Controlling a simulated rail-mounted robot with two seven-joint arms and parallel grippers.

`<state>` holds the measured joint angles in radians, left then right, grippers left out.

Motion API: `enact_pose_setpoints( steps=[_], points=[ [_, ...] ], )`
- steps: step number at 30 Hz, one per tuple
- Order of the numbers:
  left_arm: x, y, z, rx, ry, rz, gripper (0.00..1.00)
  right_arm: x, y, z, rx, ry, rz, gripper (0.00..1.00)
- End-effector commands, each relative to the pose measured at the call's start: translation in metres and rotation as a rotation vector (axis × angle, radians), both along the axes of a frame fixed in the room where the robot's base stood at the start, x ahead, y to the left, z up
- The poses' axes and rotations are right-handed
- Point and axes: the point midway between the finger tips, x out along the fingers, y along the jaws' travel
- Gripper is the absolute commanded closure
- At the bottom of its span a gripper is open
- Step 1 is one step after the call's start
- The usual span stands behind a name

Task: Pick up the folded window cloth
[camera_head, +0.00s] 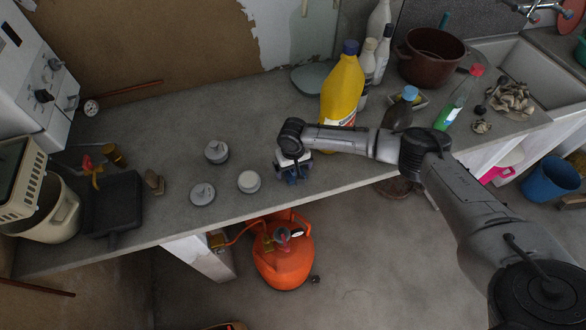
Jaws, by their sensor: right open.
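My right arm reaches in from the right across the grey counter (230,120). My right gripper (292,178) points down near the counter's front edge and is open. Its dark bluish fingers and wrist hide the patch of counter beneath them, and I cannot tell whether anything lies between them. No cloth that is plainly folded can be made out. A crumpled pale heap (511,98) lies by the sink, far from the gripper; I cannot tell whether it is cloth. My left gripper is not in view.
Three grey round lidded or weight-like things (217,152) stand left of the gripper. A yellow bottle (342,88) stands behind the arm, near a brown pot (430,58). A black pan (112,200) lies at the left. An orange gas cylinder (283,255) stands below on the floor.

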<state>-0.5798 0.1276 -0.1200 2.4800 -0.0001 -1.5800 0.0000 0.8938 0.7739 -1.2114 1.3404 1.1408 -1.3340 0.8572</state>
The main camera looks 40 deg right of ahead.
Motion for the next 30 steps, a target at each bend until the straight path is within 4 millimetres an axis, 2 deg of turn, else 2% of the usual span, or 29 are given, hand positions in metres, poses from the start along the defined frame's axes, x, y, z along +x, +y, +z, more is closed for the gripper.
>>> enact_pose_setpoints(
  steps=[2,19,30],
  points=[
    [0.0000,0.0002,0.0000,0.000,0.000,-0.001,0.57,0.0000,-0.0001,0.0001,0.000,0.000,0.000,0.01],
    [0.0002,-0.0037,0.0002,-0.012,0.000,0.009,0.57,0.0000,-0.0003,0.0004,0.000,0.000,0.000,0.55],
    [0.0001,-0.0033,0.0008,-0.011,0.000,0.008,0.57,0.0003,-0.0005,0.0068,0.001,-0.001,-0.001,0.55]
  ],
)
